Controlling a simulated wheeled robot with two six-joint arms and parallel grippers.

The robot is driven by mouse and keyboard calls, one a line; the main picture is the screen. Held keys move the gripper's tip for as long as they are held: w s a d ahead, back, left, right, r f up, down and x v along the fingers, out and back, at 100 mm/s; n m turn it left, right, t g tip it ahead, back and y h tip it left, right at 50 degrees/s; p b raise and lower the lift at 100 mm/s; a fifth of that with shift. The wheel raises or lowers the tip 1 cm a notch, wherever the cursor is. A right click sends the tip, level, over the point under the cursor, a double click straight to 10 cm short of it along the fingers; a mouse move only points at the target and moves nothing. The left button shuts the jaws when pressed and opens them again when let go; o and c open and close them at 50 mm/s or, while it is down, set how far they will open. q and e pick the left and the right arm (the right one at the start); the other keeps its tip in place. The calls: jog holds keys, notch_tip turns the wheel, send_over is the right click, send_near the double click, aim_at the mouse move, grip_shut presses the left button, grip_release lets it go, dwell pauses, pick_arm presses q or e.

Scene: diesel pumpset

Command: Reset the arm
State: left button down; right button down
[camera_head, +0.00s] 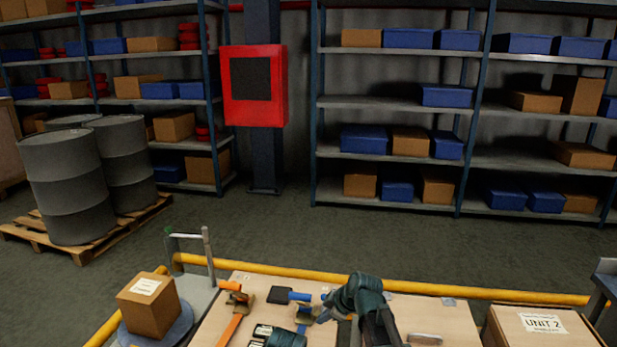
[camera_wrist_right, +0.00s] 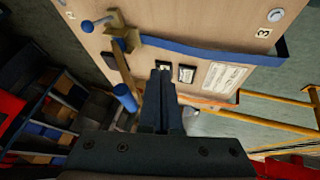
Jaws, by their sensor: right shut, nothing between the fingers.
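My right arm (camera_head: 366,296) reaches over the light wooden worktop in the head view, bent at a dark green joint. In the right wrist view my right gripper (camera_wrist_right: 161,74) has its two dark fingers together with nothing between them. It points toward a pale wooden panel (camera_wrist_right: 190,22), apart from the brass fitting with a blue handle (camera_wrist_right: 125,97) at its left. My left gripper is not visible in either view.
The worktop (camera_head: 440,312) carries an orange-handled tool (camera_head: 233,308) and blue-handled fittings. A yellow rail (camera_head: 450,290) runs behind. Drums (camera_head: 65,185) and shelves stand farther back.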

jog(key=s+d+m+g+h+p, duration=0.1)
jog(key=s+m+g+h+p, duration=0.2)
jog(key=s+m, duration=0.7)
jog(key=shift+s+r+m+g+h, duration=0.35)
jog(key=shift+s+g+h, duration=0.95)
jog(key=shift+s, duration=6.1)
jog(key=shift+t+h, duration=0.3)
